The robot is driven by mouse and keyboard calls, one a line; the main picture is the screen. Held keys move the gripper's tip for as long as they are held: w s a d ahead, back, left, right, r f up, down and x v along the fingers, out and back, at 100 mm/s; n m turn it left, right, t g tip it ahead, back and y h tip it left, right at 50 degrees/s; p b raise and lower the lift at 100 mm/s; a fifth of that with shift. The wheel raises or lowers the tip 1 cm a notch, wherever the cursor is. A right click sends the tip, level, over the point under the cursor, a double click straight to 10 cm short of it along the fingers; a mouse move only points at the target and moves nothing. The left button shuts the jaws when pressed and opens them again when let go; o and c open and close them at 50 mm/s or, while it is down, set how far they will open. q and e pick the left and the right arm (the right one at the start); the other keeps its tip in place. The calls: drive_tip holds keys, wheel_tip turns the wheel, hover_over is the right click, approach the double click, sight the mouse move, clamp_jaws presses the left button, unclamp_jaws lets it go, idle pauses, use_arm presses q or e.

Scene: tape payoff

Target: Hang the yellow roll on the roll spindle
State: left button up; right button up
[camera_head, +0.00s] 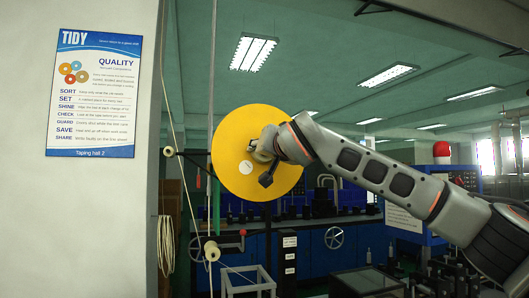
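The yellow roll (231,172) is a large flat disc, upright with its broad face toward me, in the middle of the camera_head view. A small round white label sits on its face. My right gripper (262,162) is in front of the disc near its centre, its arm coming in from the right. The gripper and wrist cover the roll's centre, and I cannot tell whether the fingers grip it. No bare roll spindle is clearly visible; the area behind the disc is hidden. My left gripper is not in view.
A dark bar with a small pale roller (169,151) runs toward the disc's left edge. A lower pale roller (212,251) and a thin upright post (211,70) stand nearby. A wall with a poster (95,93) is at left. Blue machinery is behind; a red lamp (441,149) stands right.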

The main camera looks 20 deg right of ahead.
idle(0.4)
drive_tip(key=o, duration=1.6)
drive_tip(key=shift+f, duration=0.1)
drive_tip(key=shift+f, duration=0.1)
drive_tip(key=s, duration=1.2)
drive_tip(key=shift+d, duration=0.15)
